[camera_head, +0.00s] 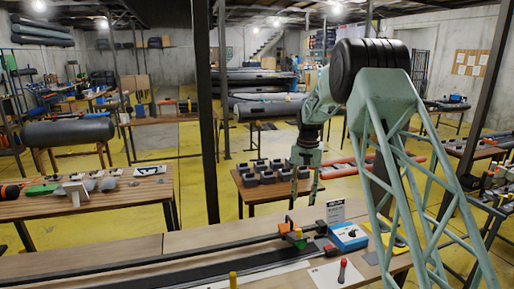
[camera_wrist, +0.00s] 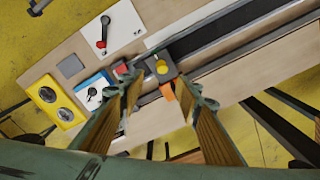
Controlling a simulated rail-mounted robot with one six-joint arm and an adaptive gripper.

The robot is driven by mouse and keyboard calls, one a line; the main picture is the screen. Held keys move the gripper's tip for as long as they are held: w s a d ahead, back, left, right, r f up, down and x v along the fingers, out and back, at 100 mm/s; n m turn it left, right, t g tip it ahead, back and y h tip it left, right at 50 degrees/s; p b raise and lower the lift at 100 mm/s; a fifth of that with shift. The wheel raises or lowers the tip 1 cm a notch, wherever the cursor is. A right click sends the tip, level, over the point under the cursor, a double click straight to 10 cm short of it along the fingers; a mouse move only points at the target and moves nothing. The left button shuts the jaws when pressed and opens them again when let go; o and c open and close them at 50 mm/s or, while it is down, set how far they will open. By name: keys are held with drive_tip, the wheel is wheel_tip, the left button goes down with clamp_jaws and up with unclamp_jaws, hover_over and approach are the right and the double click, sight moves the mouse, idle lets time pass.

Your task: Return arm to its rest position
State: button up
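My gripper (camera_head: 304,190) hangs from the arm with its fingers pointing down, above and behind the workbench (camera_head: 110,262) in the head view. In the wrist view my gripper (camera_wrist: 165,100) shows two separated fingers with brown ribbed pads. It is open, and nothing is held between them. The bench top and a small orange block (camera_wrist: 168,92) show in the gap, apart from the fingers and below them.
A blue and white device (camera_head: 347,236) and an orange and green piece (camera_head: 293,230) stand on the bench by a long dark rail (camera_head: 150,264). A red-handled tool (camera_head: 342,270) lies on a white sheet. A table with several grey blocks (camera_head: 268,172) stands behind my gripper.

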drive_tip(key=s+r+n+t+b, duration=0.1)
drive_tip(key=s+r+b, duration=0.2)
drive_tip(key=s+r, duration=1.2)
drive_tip(key=s+r+n+b, duration=0.1)
drive_tip(key=s+r+b, duration=0.4)
drive_tip(key=s, duration=1.3)
drive_tip(key=s+f+n+t+b, duration=0.1)
drive_tip(key=s+f, duration=0.1)
drive_tip(key=s, duration=1.6)
drive_tip(key=s+f+n+t+b, duration=0.1)
drive_tip(key=s+f+b, duration=0.1)
drive_tip(key=s, duration=1.7)
drive_tip(key=shift+d+f+t, duration=0.3)
drive_tip(key=shift+d+f, duration=0.1)
drive_tip(key=shift+f, duration=0.4)
